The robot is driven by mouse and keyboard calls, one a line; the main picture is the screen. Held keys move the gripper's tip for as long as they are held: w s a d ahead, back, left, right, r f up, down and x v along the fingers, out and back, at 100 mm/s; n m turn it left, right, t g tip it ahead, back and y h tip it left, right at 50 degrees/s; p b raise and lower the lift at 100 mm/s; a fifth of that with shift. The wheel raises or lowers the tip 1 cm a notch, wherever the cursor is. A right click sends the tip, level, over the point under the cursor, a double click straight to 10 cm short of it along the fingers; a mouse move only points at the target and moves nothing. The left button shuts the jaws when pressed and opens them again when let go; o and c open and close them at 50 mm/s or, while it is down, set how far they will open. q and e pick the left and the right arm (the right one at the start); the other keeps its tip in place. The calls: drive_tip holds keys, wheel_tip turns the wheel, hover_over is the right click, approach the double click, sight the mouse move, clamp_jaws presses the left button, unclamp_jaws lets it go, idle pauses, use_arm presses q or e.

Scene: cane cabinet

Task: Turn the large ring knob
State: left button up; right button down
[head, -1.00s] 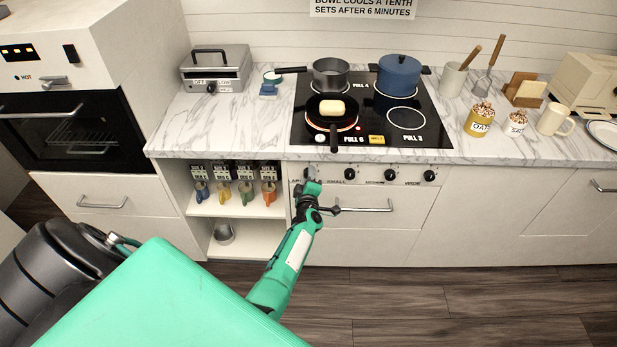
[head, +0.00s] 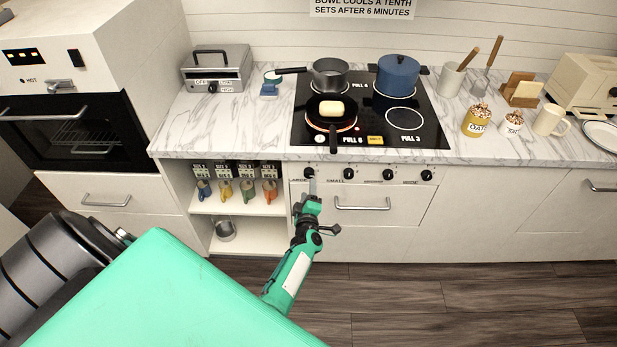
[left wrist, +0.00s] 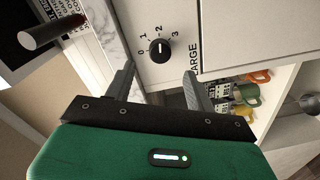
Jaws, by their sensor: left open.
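The large ring knob (head: 309,173) is a small black dial on the white panel under the cooktop, leftmost in its row, above the word LARGE. In the left wrist view the knob (left wrist: 159,50) shows with the marks 0 to 3 around it; I cannot tell its exact setting. My left gripper (head: 311,190) is just below and in front of the knob in the head view. In the left wrist view its two fingers (left wrist: 158,78) are spread and empty, with the knob beyond the gap between their tips, not touched. My right gripper is not in view.
More knobs (head: 388,174) run right along the panel. A drawer handle (head: 362,205) is right of my gripper. Open shelves with mugs (head: 247,188) lie to the left. Above, the cooktop (head: 435,130) carries a frying pan (head: 318,106), a grey saucepan (head: 331,75) and a blue pot (head: 398,76).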

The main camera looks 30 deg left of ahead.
use_arm(q)
drive_tip(key=p+v, duration=0.1)
drive_tip(key=v, duration=0.5)
drive_tip(key=shift+s+p, duration=0.2)
drive_tip(key=shift+p, duration=0.1)
drive_tip(key=shift+d+f, duration=0.1)
drive_tip(key=shift+d, duration=0.05)
drive_tip(key=s+d+f+m+g+h, duration=0.25)
drive_tip(key=s+d+f+m, duration=0.2)
drive_tip(key=s+f, duration=0.35)
drive_tip(key=s+d+f+m+g+h, duration=0.1)
drive_tip(key=s+d+f+m+h, duration=0.3)
drive_tip(key=f, duration=0.5)
drive_tip(key=s+d+f+m+g+h, duration=0.2)
drive_tip(key=s+d+f+m+h, duration=0.1)
drive_tip(key=s+f+m, duration=0.45)
drive_tip(key=s+a+f+m+g, duration=0.1)
drive_tip(key=s+f+m+g, duration=0.2)
drive_tip(key=s, duration=1.2)
drive_tip(key=s+a+f+m+g, duration=0.2)
drive_tip(key=s+f+g, duration=0.3)
drive_tip(key=s+f, duration=0.4)
drive_tip(key=s+m, duration=0.1)
drive_tip(key=s, duration=0.5)
drive_tip(key=shift+f, duration=0.3)
